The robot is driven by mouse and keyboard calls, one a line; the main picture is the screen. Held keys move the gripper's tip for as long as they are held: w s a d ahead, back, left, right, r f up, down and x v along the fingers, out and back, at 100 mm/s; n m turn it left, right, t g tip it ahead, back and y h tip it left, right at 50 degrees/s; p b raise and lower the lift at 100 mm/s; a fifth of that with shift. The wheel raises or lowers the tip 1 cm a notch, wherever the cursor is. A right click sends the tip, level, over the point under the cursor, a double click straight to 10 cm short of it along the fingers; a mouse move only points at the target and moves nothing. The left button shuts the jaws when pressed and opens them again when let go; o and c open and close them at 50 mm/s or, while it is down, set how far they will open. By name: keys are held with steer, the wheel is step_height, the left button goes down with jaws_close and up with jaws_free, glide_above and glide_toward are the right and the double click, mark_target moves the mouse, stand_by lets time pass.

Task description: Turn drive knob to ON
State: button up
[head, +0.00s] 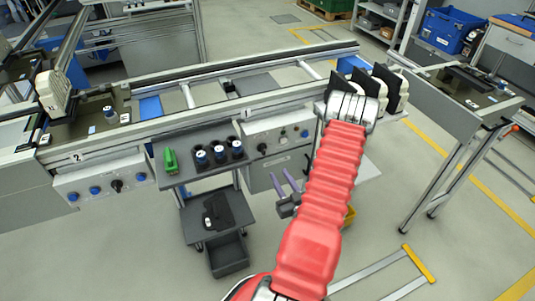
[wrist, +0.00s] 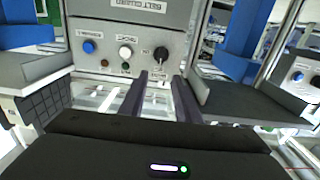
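A control panel (head: 282,143) below the conveyor has a black knob (head: 262,147) on its left. In the wrist view, a grey panel with a blue button, a white control and a black knob (wrist: 161,53) lies ahead. The knob's pointer hangs roughly downward; its small labels are unreadable, so I cannot tell its setting. My gripper (head: 280,172) is in front of the panel's lower part, its two purple fingers apart. In the wrist view, my gripper (wrist: 160,76) is open and empty, with the knob beyond and above the fingertips, apparently untouched.
A dark trolley (head: 207,168) with a green item and several blue-topped cylinders stands left of my gripper. Another panel (head: 104,186) with blue buttons is farther left. The conveyor (head: 190,120) runs above. A yellow-ended frame (head: 418,263) lies on the floor at right.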

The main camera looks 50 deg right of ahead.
mark_target(265, 150)
steer(key=x, duration=1.3)
steer(key=shift+w, duration=0.15)
jaws_close()
steer(key=shift+d+r, duration=0.1)
steer(key=shift+d, duration=0.1)
